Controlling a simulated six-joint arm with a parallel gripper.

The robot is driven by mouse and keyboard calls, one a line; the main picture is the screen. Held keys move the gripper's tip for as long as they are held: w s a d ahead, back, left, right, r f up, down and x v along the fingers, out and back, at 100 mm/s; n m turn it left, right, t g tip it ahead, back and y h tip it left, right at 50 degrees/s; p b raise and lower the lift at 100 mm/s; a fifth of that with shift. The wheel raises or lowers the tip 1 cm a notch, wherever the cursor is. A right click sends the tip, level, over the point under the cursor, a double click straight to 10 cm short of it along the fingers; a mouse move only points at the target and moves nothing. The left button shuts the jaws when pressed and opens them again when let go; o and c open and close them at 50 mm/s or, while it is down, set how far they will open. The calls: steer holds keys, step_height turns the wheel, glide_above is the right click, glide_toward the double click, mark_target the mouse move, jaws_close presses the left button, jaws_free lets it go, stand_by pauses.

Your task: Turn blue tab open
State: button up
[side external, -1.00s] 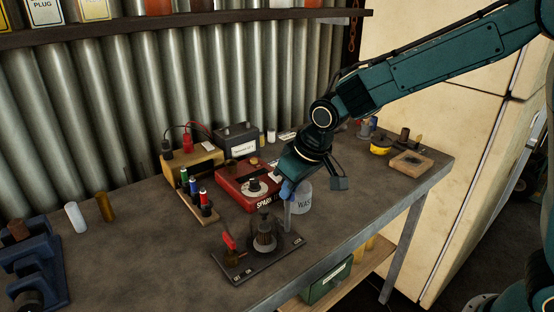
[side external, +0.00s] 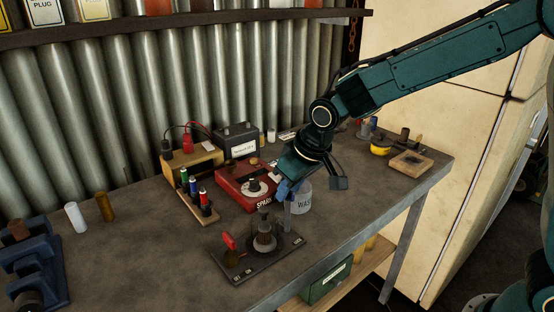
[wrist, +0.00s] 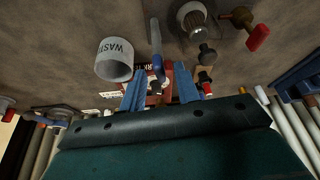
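A dark board (side external: 262,262) on the bench carries a valve with a red tab (side external: 229,241) at left, a ribbed fitting (side external: 264,240) in the middle and a grey upright post (side external: 287,217) at right. In the wrist view the grey lever or post (wrist: 154,33) ends in a blue tab (wrist: 159,70). My gripper (side external: 285,190) is above the post in the side view, its blue fingers hiding the tab there. In the wrist view my gripper (wrist: 160,96) has its two blue fingers apart, with the blue tab between or just beyond them. I cannot tell contact.
A white WASTE cup (side external: 303,198) stands close to the right of my gripper. A red box (side external: 232,193) marked SPARK and a rack of coloured bottles (side external: 196,205) stand behind. A blue stand (side external: 30,262) is at the far left. The bench's front left is clear.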

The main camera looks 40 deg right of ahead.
steer(key=v, duration=1.3)
steer(key=shift+r, duration=0.35)
steer(key=shift+s+d, duration=0.1)
steer(key=shift+s, duration=0.05)
steer(key=s+d, duration=0.4)
steer(key=s, duration=0.3)
steer(key=s+d+f+m, duration=0.1)
steer(key=s+d, duration=0.2)
steer(key=s, duration=0.4)
steer(key=s+d+f+t, duration=0.1)
steer(key=s+d, duration=0.3)
steer(key=s, duration=0.3)
steer(key=shift+s+d+f+m+h, duration=0.2)
steer(key=shift+s+d+m+h, duration=0.1)
steer(key=shift+s+m, duration=0.1)
